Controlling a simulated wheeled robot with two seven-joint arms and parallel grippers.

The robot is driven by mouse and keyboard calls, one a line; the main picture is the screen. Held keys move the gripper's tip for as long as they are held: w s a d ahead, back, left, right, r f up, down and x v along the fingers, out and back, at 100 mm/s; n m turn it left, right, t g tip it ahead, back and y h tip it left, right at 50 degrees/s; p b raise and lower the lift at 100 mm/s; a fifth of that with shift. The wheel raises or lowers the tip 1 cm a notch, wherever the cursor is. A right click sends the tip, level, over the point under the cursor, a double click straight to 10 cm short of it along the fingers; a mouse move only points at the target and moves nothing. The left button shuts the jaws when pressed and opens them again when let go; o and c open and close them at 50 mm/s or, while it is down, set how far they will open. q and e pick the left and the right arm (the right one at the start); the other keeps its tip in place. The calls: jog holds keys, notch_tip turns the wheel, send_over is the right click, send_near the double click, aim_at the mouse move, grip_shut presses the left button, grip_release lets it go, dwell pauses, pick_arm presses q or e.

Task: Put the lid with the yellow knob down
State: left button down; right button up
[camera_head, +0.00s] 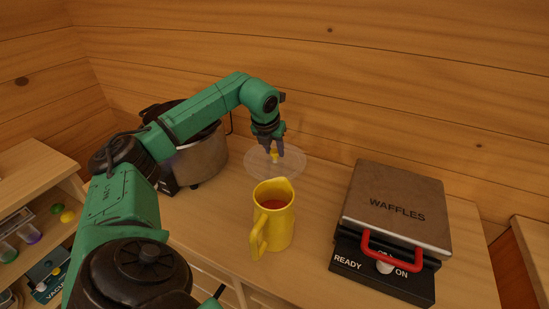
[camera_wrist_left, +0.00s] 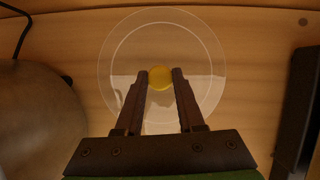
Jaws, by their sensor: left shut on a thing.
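The lid (camera_head: 258,163) is a clear round disc with a yellow knob (camera_head: 274,156). In the head view it is behind the yellow jug, at the back of the counter. My left gripper (camera_head: 272,150) points down and is shut on the knob. In the left wrist view the yellow knob (camera_wrist_left: 160,77) sits between the two fingertips (camera_wrist_left: 161,78), and the clear lid (camera_wrist_left: 203,55) spreads around it. I cannot tell whether the lid touches the counter or is just above it. My right gripper is not in view.
A yellow jug (camera_head: 282,225) with reddish contents stands in front of the lid. A waffle maker (camera_head: 395,210) with a red handle is on the right. A metal pot (camera_head: 203,158) stands left, partly behind my arm. A wooden wall closes the back. Bare counter (camera_head: 320,185) lies between jug and waffle maker.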

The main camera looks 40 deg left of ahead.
aim_at(272, 154)
pick_arm(q)
notch_tip(272, 154, down, 3)
jog(key=shift+a+f, duration=0.1)
jog(key=shift+a, duration=0.05)
jog(key=shift+f, duration=0.15)
jog(key=c, duration=0.5)
grip_release()
jog(key=shift+s, duration=0.1)
jog(key=shift+r, duration=0.55)
jog(key=v, duration=1.1)
jog(key=shift+s+r+b, duration=0.15)
jog(key=shift+r+b, duration=0.05)
jog(key=shift+b, duration=0.2)
jog(key=shift+f, duration=0.1)
